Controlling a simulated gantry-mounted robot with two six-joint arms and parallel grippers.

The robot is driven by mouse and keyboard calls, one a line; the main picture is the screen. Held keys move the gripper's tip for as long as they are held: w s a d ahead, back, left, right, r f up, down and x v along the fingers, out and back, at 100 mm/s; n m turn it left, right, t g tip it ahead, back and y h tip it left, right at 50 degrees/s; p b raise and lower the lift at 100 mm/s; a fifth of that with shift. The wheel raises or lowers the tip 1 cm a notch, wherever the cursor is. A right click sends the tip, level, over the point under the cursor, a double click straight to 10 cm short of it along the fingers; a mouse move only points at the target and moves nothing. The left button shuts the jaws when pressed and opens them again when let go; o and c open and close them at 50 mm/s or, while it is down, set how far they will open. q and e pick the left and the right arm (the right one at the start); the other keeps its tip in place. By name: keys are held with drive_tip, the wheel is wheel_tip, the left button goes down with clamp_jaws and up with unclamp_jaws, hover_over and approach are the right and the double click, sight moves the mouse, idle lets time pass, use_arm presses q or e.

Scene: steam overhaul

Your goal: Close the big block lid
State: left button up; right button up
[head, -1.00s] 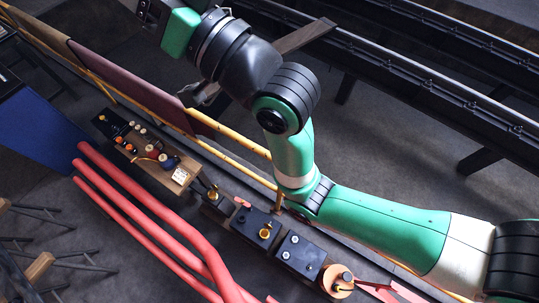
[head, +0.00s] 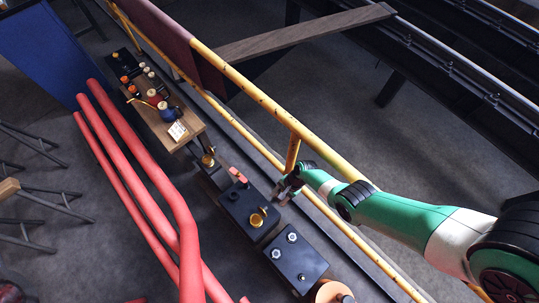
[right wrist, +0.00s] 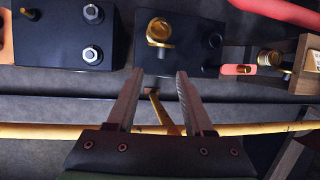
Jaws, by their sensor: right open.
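A black block (head: 236,208) with a brass fitting (head: 257,219) on top stands in the row on the bench. A longer black block (head: 307,274) with silver bolts stands just below it to the right. I cannot tell which one is the big block, or whether its lid is open. My right gripper (head: 285,191) is close to the right side of the brass-fitting block. In the right wrist view its jaws (right wrist: 159,72) are open and empty, with the tips near the edge of that block (right wrist: 200,55). My left gripper is out of view.
A yellow rail (head: 260,98) with a post runs along the bench's right side, close to my right arm. Red pipes (head: 160,170) run on the left. A wooden board (head: 165,125) with knobs sits farther up. A red-tipped piece (head: 238,174) lies above the brass-fitting block.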

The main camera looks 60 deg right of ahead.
sight(266, 208)
drive_tip(key=b+x, duration=0.4)
drive_tip(key=d+b+x, duration=0.1)
drive_tip(key=b+x, duration=0.6)
drive_tip(key=x, duration=0.2)
drive_tip(key=shift+w+d+f+b, duration=0.1)
drive_tip(key=shift+d+f+b, duration=0.1)
drive_tip(key=shift+b, duration=0.2)
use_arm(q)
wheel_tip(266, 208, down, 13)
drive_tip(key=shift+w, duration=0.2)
use_arm(e)
drive_tip(key=shift+a, duration=0.1)
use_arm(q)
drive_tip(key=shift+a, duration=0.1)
use_arm(e)
clamp_jaws()
